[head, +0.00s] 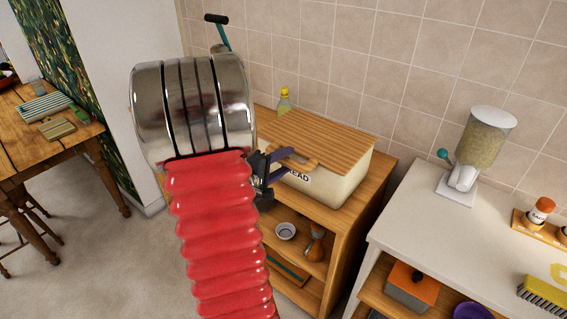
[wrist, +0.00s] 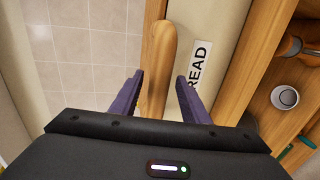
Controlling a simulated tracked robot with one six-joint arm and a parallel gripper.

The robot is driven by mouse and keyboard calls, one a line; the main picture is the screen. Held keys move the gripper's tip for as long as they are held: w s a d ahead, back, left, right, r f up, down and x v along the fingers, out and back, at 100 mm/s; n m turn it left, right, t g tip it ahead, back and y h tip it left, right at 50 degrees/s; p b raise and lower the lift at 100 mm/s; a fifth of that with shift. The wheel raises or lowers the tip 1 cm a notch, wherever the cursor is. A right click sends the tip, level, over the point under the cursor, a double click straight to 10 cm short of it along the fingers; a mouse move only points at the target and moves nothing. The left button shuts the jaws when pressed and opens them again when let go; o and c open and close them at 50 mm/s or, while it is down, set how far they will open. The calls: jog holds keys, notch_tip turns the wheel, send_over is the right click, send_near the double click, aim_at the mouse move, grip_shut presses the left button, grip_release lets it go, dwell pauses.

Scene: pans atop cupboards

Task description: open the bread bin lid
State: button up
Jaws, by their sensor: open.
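The bread bin (head: 347,187) is a cream box with a "READ" label part showing, standing on a wooden cupboard. Its slatted wooden lid (head: 325,138) lies flat across the top, closed. A rounded wooden handle (head: 302,162) sticks out at the lid's front edge. My gripper (head: 287,160) is at the front left of the bin, partly hidden by my arm. In the wrist view the purple fingers of my gripper (wrist: 159,78) are open, one on each side of the handle (wrist: 159,50). I cannot tell whether they touch it.
The cupboard (head: 375,185) has open shelves holding a small bowl (head: 286,230) and a brown flask-like item (head: 315,246). A yellow-capped bottle (head: 284,101) stands behind the bin. A dispenser (head: 478,150) stands on the white counter (head: 415,207) at right. A tiled wall is behind.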

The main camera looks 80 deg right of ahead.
jog(key=shift+c, duration=0.5)
grip_shut()
jog(key=shift+s+a+f, duration=0.1)
jog(key=shift+a, duration=0.1)
jog(key=shift+d, duration=0.15)
